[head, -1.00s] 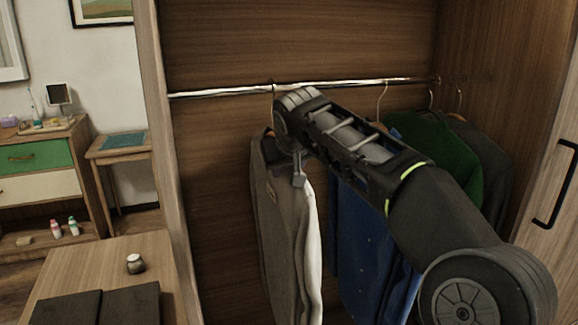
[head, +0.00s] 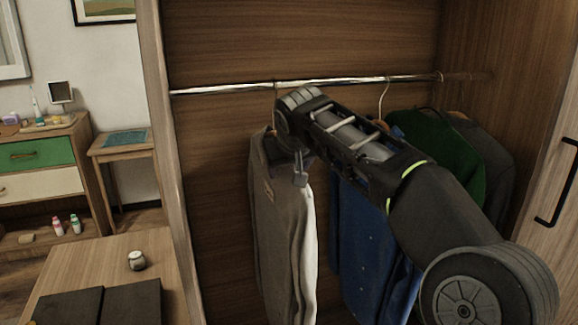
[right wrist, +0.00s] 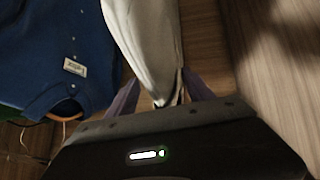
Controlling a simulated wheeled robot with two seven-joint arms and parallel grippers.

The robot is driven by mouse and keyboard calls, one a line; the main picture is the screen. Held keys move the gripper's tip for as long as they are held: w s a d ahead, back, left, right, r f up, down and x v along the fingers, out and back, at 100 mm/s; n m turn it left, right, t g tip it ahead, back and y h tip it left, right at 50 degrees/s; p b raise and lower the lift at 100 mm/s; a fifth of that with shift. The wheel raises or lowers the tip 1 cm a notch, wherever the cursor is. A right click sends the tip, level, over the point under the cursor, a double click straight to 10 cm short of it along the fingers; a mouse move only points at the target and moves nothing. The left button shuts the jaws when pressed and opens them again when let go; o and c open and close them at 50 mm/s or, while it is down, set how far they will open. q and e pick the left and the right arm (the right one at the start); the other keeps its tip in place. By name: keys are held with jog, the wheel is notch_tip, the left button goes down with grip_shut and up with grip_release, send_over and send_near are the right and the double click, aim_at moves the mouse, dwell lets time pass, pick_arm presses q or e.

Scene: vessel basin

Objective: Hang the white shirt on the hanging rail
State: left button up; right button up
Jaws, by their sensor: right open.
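The white shirt (head: 306,245) looks grey-beige in shade with a pale right edge. It hangs upright below the hanging rail (head: 220,89), and a thin hanger hook (head: 276,90) shows at the rail above it. My right gripper (head: 300,178) is at the shirt's upper part, its jaws mostly hidden by my wrist. In the right wrist view the open fingers (right wrist: 163,88) stand on either side of the shirt's pale cloth (right wrist: 145,30). The shirt's collar and hanger shoulders are mostly hidden. My left gripper is not in view.
A blue garment (head: 360,240), a green one (head: 440,145) and a dark one (head: 498,165) hang to the right. The wardrobe's left side panel (head: 165,150) stands left of the shirt. A table with dark folded cloths (head: 130,303) and a small jar (head: 137,260) is at lower left.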

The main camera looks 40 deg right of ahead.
jog(key=v, duration=0.7)
jog(key=shift+s+a+r, duration=0.15)
jog(key=shift+s+r, duration=0.05)
jog(key=shift+r, duration=0.1)
dwell(0.3)
